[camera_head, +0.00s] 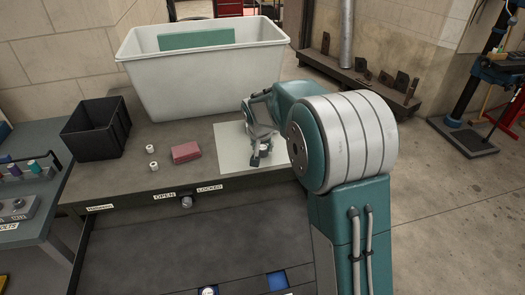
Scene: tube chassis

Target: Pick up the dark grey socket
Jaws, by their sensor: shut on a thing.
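My gripper (259,154) points down over the pale square mat (232,150) on the workbench. It is shut on a small round grey piece, the dark grey socket (264,149), which shows only partly between the fingers. The fingers and the wrist hide much of it. I cannot tell whether it still touches the mat. My teal arm reaches in from the right.
Two small light sockets (152,149) (153,166) and a red block (186,152) lie left of the mat. A black bin (96,128) stands further left. A large white tub (200,82) fills the back. A drawer lies open in front.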

